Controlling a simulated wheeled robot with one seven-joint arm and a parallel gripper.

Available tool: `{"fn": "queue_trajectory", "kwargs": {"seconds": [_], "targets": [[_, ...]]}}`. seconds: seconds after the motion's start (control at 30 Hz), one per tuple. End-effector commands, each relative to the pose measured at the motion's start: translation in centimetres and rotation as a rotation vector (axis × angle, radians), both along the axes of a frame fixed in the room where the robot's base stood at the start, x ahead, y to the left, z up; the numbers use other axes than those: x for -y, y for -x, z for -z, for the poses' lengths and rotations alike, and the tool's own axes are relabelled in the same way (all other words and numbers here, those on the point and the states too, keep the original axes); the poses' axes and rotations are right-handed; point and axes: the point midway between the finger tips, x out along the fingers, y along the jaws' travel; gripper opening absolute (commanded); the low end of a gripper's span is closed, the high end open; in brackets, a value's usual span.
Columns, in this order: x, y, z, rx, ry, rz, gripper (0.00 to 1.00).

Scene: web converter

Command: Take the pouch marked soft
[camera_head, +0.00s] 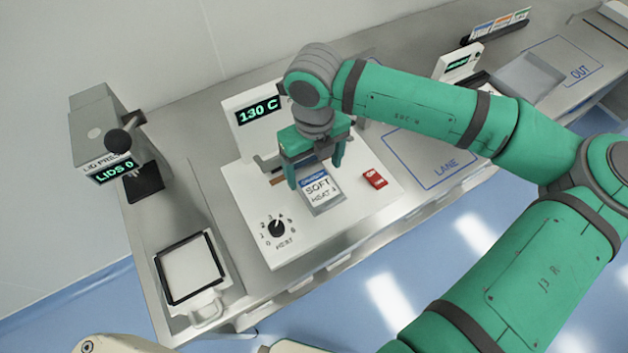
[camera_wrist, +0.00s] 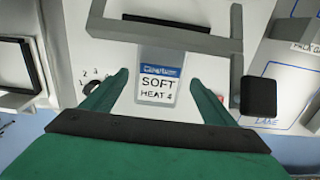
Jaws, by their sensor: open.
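The pouch marked SOFT, HEAT 4 (camera_head: 318,189) lies on the white top of the heat sealer, in front of its jaw. Its label has a blue band and the digit after HEAT is small. In the wrist view the pouch (camera_wrist: 157,84) lies between the spread fingers. My gripper (camera_head: 316,172) is open above and around the pouch, one green finger on each side. The fingers do not visibly touch it. The sealer (camera_head: 338,225) shows 130 C on its display (camera_head: 258,112) and has a black heat knob (camera_head: 277,228).
A red switch (camera_head: 374,179) sits right of the pouch. A lid press (camera_head: 110,145) reading LIDS 0 stands at left, with a black-framed tray (camera_head: 190,270) in front. The outlined LANE area (camera_head: 425,155) is clear. A grey tray (camera_head: 527,82) stands near the OUT area (camera_head: 575,65).

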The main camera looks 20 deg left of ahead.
Motion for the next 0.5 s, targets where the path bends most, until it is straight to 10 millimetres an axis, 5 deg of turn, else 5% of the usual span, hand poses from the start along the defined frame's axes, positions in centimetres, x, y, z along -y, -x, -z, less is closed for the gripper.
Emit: {"fn": "queue_trajectory", "kwargs": {"seconds": [0.2,0.5], "targets": [[0.0,0.1,3.1,-0.004,-0.001,-0.001,0.80],[0.0,0.1,4.0,-0.001,-0.001,-0.001,0.80]]}}
